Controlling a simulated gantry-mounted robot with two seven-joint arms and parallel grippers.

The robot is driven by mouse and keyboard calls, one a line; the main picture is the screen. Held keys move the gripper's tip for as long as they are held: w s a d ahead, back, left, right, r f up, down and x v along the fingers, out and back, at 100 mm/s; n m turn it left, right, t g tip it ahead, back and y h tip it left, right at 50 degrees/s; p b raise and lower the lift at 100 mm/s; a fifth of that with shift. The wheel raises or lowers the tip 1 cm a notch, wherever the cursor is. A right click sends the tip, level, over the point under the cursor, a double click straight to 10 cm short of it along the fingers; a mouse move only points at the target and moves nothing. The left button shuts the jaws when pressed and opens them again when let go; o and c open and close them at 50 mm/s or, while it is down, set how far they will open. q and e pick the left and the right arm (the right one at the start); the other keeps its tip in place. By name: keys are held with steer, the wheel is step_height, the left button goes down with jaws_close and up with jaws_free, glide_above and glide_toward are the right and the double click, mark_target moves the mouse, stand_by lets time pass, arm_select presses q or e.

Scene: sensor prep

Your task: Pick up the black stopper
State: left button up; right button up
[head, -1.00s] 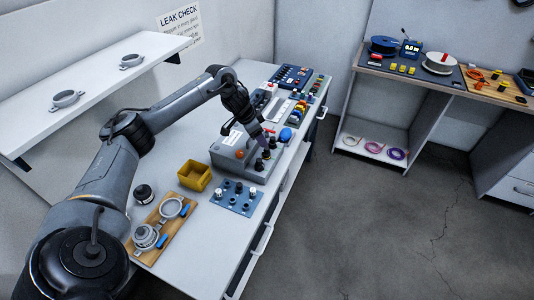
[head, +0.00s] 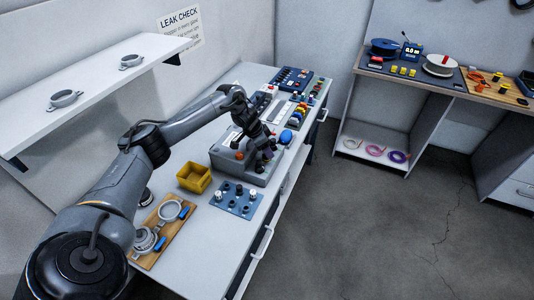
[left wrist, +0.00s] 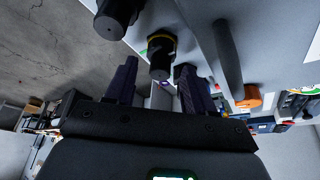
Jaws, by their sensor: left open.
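Several black stopper-like pieces (head: 259,167) stand along the right end of a grey box (head: 228,158) on the bench. In the left wrist view, a black stopper with a yellow ring (left wrist: 162,52) is just beyond and between my fingertips, apart from them. A second black piece (left wrist: 115,16) is at the upper left, and a third shows partly behind the right finger. My left gripper (left wrist: 157,85) is open and empty, its dark purple fingers to either side. In the head view my left gripper (head: 266,149) is over the box's right end, and its fingertips are hard to make out.
An orange knob (head: 239,155) sits on the box. A yellow bin (head: 194,177), a blue panel with several knobs (head: 236,199) and a wooden board with grey fittings (head: 150,258) are nearer. Coloured parts crowd the far side. The bench's front right (head: 210,262) is clear.

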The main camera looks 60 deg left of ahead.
arm_select(q)
jaws_close()
steer(key=shift+r, duration=0.15)
steer(key=shift+r, duration=0.45)
step_height(320, 180, up, 3)
steer(key=shift+r+p, duration=0.15)
steer(key=shift+p, duration=0.45)
steer(key=d+r+p, duration=0.1)
steer(key=d+r, duration=0.2)
steer(key=d, duration=0.2)
steer(key=w+d+r+p, duration=0.1)
steer(key=d+r, duration=0.2)
steer(key=d, duration=0.3)
steer(key=shift+d+r, duration=0.3)
